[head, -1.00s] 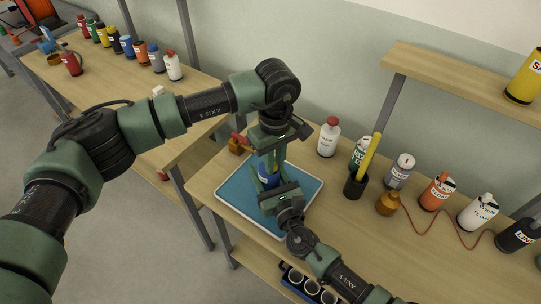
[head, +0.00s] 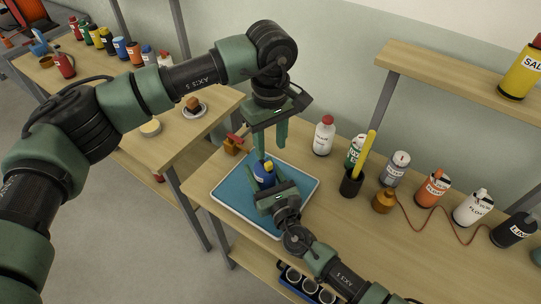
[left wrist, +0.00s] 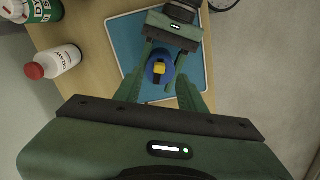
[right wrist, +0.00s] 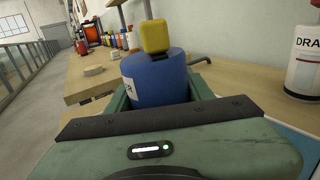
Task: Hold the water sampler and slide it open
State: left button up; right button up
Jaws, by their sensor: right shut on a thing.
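The water sampler (head: 264,176) looks like a blue cylinder with a yellow block on top. It stands over the blue tray (head: 232,193). My right gripper (head: 266,190) is shut around its body; the right wrist view shows a finger on each side of the blue cylinder (right wrist: 158,82). My left gripper (head: 270,149) is above the sampler, pointing down, its fingers apart with nothing between them. In the left wrist view the yellow block (left wrist: 159,69) shows beyond and between the open fingertips (left wrist: 160,84). The sampler's lower part is hidden by my right gripper.
A white bottle with a red cap (head: 323,136) stands behind the tray. A dark cup with a yellow stick (head: 352,183), a brown flask (head: 384,201) and several bottles line the bench to the right. An orange-brown item (head: 234,147) sits at the tray's back left.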

pick_arm(q)
notch_tip(320, 180, up, 5)
jog(key=shift+r, duration=0.15)
dwell(0.3)
pick_arm(e)
jog(key=o, duration=1.6)
